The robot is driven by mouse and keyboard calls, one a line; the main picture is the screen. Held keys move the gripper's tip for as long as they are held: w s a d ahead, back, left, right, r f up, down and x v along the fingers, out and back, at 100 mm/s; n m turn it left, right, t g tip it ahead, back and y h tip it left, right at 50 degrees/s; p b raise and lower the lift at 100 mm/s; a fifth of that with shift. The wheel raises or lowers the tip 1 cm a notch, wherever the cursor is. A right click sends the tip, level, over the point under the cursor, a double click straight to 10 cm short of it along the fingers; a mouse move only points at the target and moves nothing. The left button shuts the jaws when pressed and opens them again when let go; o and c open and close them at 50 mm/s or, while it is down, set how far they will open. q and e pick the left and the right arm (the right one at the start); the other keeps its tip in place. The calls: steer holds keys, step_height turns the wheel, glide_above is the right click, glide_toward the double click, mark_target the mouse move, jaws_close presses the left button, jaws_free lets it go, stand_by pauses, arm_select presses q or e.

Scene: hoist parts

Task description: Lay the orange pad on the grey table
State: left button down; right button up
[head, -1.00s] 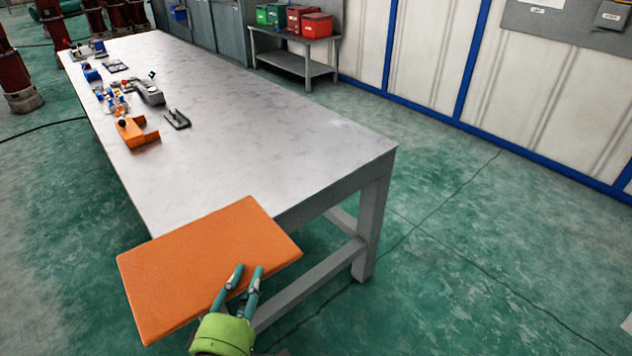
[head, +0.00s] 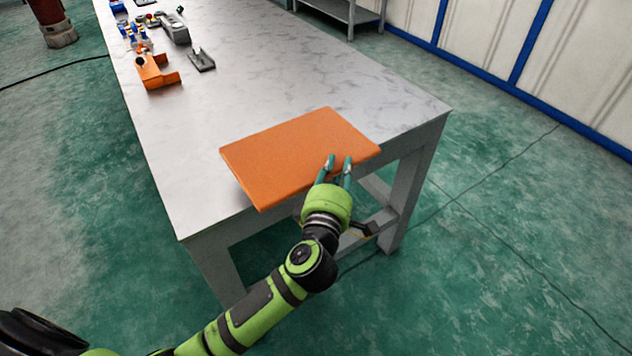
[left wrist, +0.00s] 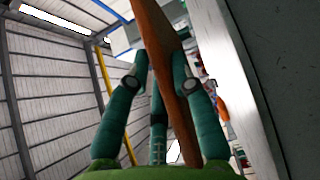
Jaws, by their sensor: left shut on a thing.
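The orange pad (head: 295,155) is a flat, thin rectangle. In the head view it overlaps the near end of the grey table (head: 185,190), with its front edge reaching past the table's near edge. My left gripper (head: 339,163) is shut on the pad's near right edge. In the left wrist view, the pad (left wrist: 160,50) shows edge-on between the fingers of my left gripper (left wrist: 155,85), and the table (left wrist: 245,80) is to the right of it. A gap shows there between pad and table, so the pad appears held above the top. My right gripper is not in view.
An orange bracket-like part (head: 155,72), a small dark U-shaped part (head: 202,60) and a grey part (head: 174,30) lie on the table's far left. The tabletop between them and the pad is clear. A grey shelf stand (head: 345,12) is behind.

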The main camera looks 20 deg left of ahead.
arm_select(q)
steer(key=w+a+f+b, duration=0.1)
steer(key=a+f+b, duration=0.1)
steer(key=a+f, duration=0.2)
step_height(320, 180, down, 3)
steer(key=shift+w+r+b, duration=0.1)
steer(key=shift+w+b, duration=0.1)
steer(key=shift+b, duration=0.15)
steer(key=c, duration=1.1)
jaws_free()
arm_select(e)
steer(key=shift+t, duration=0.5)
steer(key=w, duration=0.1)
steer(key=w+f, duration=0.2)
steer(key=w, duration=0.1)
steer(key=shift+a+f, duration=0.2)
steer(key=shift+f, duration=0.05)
arm_select(q)
steer(key=shift+o, duration=0.2)
